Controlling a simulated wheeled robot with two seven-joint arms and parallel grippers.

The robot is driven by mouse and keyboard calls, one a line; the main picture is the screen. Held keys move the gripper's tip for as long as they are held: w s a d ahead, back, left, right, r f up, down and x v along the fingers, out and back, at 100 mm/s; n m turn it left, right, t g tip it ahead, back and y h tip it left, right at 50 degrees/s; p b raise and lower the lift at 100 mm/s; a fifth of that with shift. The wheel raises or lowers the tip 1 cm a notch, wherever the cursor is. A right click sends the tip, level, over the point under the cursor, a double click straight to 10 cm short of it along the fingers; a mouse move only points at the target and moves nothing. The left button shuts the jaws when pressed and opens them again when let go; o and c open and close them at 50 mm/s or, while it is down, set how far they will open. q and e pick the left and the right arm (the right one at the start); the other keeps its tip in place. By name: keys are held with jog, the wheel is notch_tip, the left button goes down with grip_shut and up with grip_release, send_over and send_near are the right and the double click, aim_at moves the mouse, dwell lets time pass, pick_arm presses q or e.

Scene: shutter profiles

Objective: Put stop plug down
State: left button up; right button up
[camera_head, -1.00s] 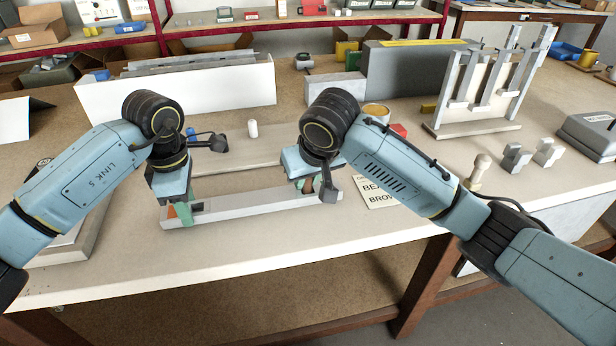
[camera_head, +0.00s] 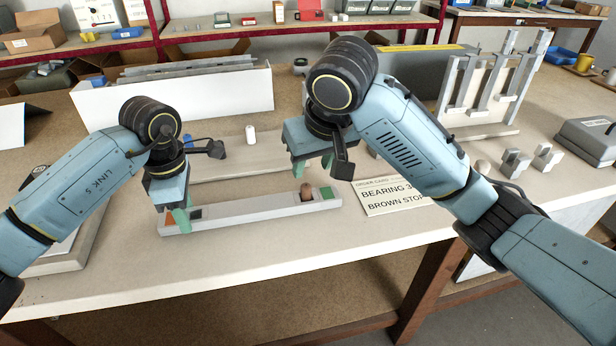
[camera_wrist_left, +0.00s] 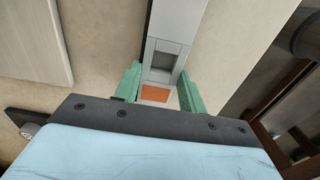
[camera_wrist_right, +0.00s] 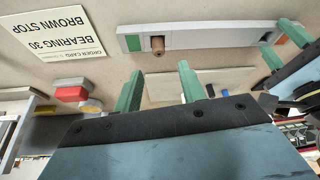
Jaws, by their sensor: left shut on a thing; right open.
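The brown stop plug (camera_head: 306,192) stands upright near the right end of a long pale grey profile (camera_head: 250,206), beside a green patch. The plug also shows in the right wrist view (camera_wrist_right: 158,45). My right gripper (camera_head: 312,166) is open and empty, above and behind the plug, apart from it. Its green fingers also show in the right wrist view (camera_wrist_right: 160,80). My left gripper (camera_head: 176,220) is shut on the left end of the profile. In the left wrist view its fingers (camera_wrist_left: 158,88) lie either side of the profile's end, by an orange patch and a square recess.
An order card (camera_head: 390,195) reading "BEARING 30" and "BROWN STOP" lies right of the profile. A small white cylinder (camera_head: 250,134) stands on a flat board behind. A white box (camera_head: 175,100) and an upright rack (camera_head: 490,85) stand further back. Grey blocks (camera_head: 515,162) stand at right.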

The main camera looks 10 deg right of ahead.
jog(key=shift+v, duration=1.3)
pick_arm(q)
jog(key=shift+a, duration=0.1)
jog(key=o, duration=1.3)
jog(key=shift+c, duration=0.2)
pick_arm(e)
jog(key=shift+w, duration=0.1)
pick_arm(q)
jog(key=shift+r+p, duration=2.25)
jog(key=shift+r, duration=1.25)
pick_arm(e)
notch_tip(320, 180, up, 4)
jog(key=shift+r, duration=0.2)
